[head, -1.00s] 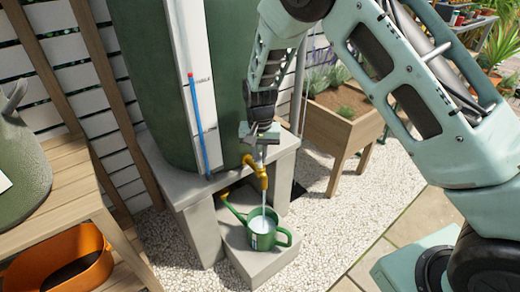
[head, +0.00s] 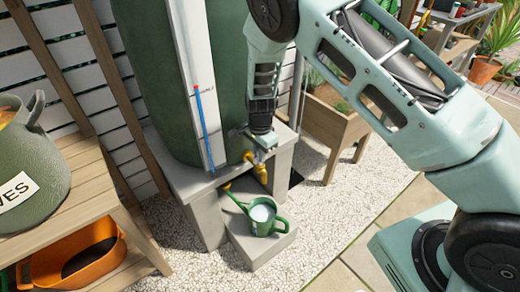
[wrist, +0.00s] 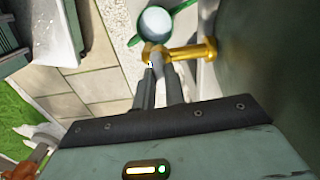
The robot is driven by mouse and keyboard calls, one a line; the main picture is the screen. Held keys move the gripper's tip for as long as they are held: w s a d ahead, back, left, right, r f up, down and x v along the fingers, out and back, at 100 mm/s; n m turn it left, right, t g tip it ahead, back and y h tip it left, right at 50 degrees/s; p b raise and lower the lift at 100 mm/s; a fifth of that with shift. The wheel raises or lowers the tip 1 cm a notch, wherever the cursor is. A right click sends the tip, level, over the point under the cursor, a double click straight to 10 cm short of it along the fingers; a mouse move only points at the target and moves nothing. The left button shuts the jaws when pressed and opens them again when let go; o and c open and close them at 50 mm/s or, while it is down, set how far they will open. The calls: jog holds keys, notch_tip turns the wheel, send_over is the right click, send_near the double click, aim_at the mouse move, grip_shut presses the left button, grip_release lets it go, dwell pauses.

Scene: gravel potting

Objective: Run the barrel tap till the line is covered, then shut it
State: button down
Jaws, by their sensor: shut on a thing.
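The barrel's brass tap (head: 261,173) sticks out low on the green barrel (head: 150,75). It also shows in the wrist view (wrist: 190,52). My gripper (head: 264,141) is at the top of the tap, shut on the tap handle (wrist: 156,58). A green watering can (head: 266,228) stands upright below the spout, with pale water (head: 262,213) in it. The can's round opening also shows in the wrist view (wrist: 155,22). I see no stream between spout and can now. A fill line inside the can cannot be made out.
The can stands on a concrete block (head: 262,248) in front of the barrel's stand. A blue gauge tube (head: 203,125) runs up the barrel. A wooden bench (head: 95,185) is at left, a wooden planter (head: 335,130) behind at right. Pale gravel lies around.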

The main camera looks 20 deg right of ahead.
jog(key=shift+d+m, duration=0.1)
jog(key=shift+m, duration=0.3)
jog(key=c, duration=1.5)
grip_release()
jog(key=shift+o, duration=0.2)
jog(key=shift+r, duration=0.1)
notch_tip(320, 180, up, 17)
jog(key=p, duration=0.2)
jog(key=shift+r, duration=0.15)
